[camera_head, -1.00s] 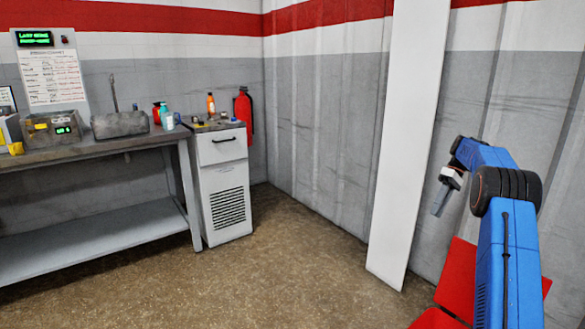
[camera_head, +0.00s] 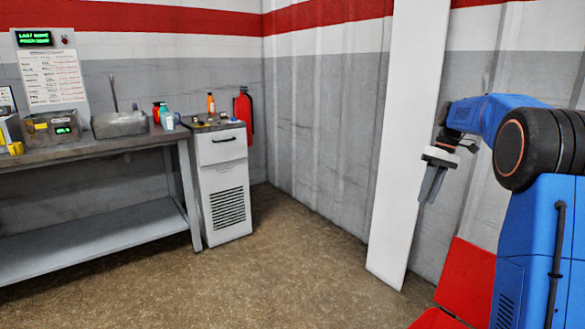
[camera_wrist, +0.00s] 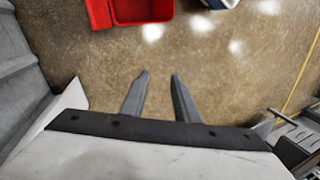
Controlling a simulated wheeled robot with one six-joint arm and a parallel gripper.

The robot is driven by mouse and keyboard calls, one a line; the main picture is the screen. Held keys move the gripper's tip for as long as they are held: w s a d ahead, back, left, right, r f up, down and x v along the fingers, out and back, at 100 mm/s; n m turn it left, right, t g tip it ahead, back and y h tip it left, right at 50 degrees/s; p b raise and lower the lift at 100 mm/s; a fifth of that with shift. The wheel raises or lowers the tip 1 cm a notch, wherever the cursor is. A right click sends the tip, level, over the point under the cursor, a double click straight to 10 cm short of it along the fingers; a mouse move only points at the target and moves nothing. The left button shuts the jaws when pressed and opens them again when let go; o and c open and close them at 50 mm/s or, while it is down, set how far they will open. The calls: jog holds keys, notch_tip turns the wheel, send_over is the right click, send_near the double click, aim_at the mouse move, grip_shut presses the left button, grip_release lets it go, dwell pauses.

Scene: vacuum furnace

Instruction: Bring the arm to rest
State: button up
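My blue arm is at the right of the head view, bent at the elbow, with its wrist hanging down. My gripper (camera_head: 430,186) points downward in front of the white post and grey wall. In the wrist view my gripper (camera_wrist: 159,75) shows two grey fingers with a clear gap between them. Nothing is held.
A workbench (camera_head: 100,148) and a white cabinet (camera_head: 223,185) stand at the left, with a red fire extinguisher (camera_head: 244,112) behind. A white post (camera_head: 408,130) is near my arm. Mid-floor is clear.

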jog(key=s+a+r+m+t+h, duration=0.15)
jog(key=s+a, duration=0.35)
jog(key=s, duration=0.6)
jog(key=s+a+r+m+t+h, duration=0.15)
jog(key=s+a, duration=0.35)
jog(key=s, duration=0.5)
jog(key=s+a+f+t, duration=0.1)
jog(key=s+f, duration=0.3)
jog(key=s, duration=0.3)
jog(key=s+a+f+m+t, duration=0.1)
jog(key=s+f, duration=0.3)
jog(key=s, duration=0.4)
jog(key=s+a+f+t, duration=0.1)
jog(key=s+a+f, duration=0.1)
jog(key=s+f, duration=0.2)
jog(key=shift+s+a+m+t, duration=0.25)
jog(key=shift+s+m+t, duration=0.05)
jog(key=shift+s, duration=1.4)
jog(key=shift+r, duration=0.1)
